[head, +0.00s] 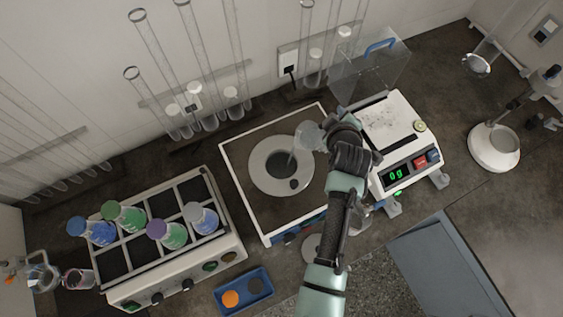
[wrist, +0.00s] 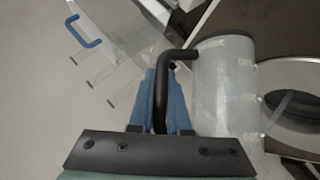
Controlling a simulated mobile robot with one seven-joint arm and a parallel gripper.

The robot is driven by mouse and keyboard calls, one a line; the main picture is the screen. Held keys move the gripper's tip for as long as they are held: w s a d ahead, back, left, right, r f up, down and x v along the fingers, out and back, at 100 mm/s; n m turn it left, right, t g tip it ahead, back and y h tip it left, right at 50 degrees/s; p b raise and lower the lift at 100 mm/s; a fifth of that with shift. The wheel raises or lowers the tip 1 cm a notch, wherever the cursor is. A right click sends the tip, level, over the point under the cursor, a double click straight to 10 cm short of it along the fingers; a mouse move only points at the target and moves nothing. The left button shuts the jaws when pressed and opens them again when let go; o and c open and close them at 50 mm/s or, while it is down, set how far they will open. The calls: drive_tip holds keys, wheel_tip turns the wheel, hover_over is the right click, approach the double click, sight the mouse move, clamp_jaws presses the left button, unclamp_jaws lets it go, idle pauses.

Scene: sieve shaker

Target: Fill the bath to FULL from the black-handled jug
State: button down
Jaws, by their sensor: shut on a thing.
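My gripper (wrist: 163,88) is shut on the black handle of a clear jug (wrist: 225,95) with markings on its side. In the head view the jug (head: 309,136) is tilted over the right side of the bath (head: 234,160), a square box with a dark top and a pale ring (head: 261,150) around a round opening. A thin pale bluish streak (head: 293,158) runs from the jug toward the opening, and shows in the wrist view too (wrist: 284,108). It looks like liquid pouring. The bath's level and any level marks cannot be made out. My arm covers the bath's right front.
A balance (head: 397,140) reading about 0 stands right of the bath, with a clear blue-handled cover (head: 368,75) behind it. A rack (head: 165,260) with several coloured flasks is at left. A blue tray (head: 243,291) lies in front. Tall glass tubes stand along the wall.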

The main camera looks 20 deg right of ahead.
drive_tip(key=shift+a+r+n+t+h+b, duration=0.3)
drive_tip(key=shift+a+n+h+b, duration=0.2)
drive_tip(key=shift+h+b, duration=0.35)
idle(0.8)
drive_tip(key=shift+a+n+t+h+b, duration=0.3)
drive_tip(key=shift+a+n+h+b, duration=0.4)
drive_tip(key=shift+b, duration=1.7)
drive_tip(key=d+r+p, duration=0.1)
drive_tip(key=p, duration=0.2)
drive_tip(key=shift+r+m+y+p, duration=0.2)
drive_tip(key=shift+m+y+p, duration=0.05)
drive_tip(key=shift+m+p, duration=0.15)
drive_tip(key=shift+d+m+y+p, duration=0.3)
drive_tip(key=shift+y+p, duration=0.1)
drive_tip(key=shift+p, duration=0.65)
drive_tip(key=shift+d+f+m+g+y, duration=0.15)
drive_tip(key=shift+f+g+y, duration=0.1)
drive_tip(key=shift+f, duration=0.2)
drive_tip(key=shift+d+f+m+g+y, duration=0.15)
drive_tip(key=shift+f+g+y, duration=0.1)
drive_tip(key=shift+f, duration=0.15)
drive_tip(key=shift+p, duration=0.35)
drive_tip(key=d+f+m+g+y+b, duration=0.1)
drive_tip(key=d+f+m+y+b, duration=0.3)
drive_tip(key=y+b, duration=0.3)
drive_tip(key=d+f+b, duration=0.1)
drive_tip(key=b, duration=0.2)
drive_tip(key=shift+w+d+f, duration=0.2)
drive_tip(key=shift+w+d, duration=0.15)
drive_tip(key=shift+w, duration=0.05)
